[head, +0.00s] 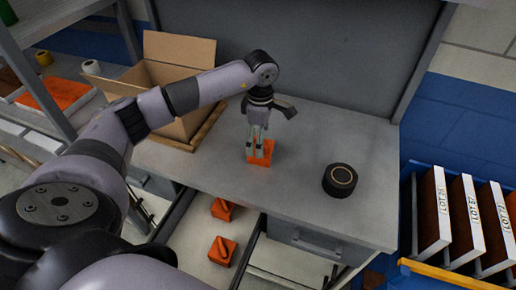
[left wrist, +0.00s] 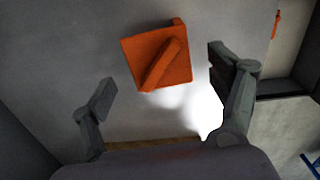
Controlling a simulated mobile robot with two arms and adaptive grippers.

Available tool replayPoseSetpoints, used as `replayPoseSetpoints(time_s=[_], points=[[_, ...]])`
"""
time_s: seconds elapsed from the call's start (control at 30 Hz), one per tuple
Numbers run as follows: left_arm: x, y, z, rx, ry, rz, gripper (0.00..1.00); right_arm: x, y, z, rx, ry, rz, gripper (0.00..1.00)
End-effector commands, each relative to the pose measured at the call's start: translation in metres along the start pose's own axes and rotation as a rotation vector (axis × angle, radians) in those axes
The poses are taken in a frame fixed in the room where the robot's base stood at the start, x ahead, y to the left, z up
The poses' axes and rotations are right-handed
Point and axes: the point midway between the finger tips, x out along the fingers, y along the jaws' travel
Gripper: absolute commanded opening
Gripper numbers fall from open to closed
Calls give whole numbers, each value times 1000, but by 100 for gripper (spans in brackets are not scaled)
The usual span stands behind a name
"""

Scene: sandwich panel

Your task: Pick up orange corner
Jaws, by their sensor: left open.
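An orange corner (head: 262,151) lies on the grey worktop, below my left gripper (head: 257,146). In the left wrist view the same orange corner (left wrist: 157,56) is a square piece with a raised diagonal rib, lying ahead of and between the two spread fingers. My left gripper (left wrist: 160,92) is open and empty there, and neither finger visibly touches the corner. Two more orange corners, one upper (head: 223,209) and one lower (head: 222,250), lie in the open drawer below the worktop. My right gripper is not in view.
A cardboard box (head: 180,47) stands on the worktop at the back left. A round black object (head: 340,180) sits to the right of the gripper. A blue crate (head: 410,215) holds several upright panels with lot labels. The worktop between gripper and black object is clear.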

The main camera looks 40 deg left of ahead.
Motion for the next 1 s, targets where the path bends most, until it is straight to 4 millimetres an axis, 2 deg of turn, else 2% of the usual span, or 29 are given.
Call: replayPoseSetpoints(time_s=[0.03,0.1,0.3,0.53,1.0], points=[[5,-2,-1,0,3,-7,82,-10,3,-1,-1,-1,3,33],[16,-3,-1,1,2,-7,82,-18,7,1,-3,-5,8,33],[39,-2,-2,-1,1,-3,82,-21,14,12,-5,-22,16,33],[41,-1,-1,0,1,-1,82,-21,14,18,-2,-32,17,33],[40,-1,-2,0,1,-1,51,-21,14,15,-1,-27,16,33]])
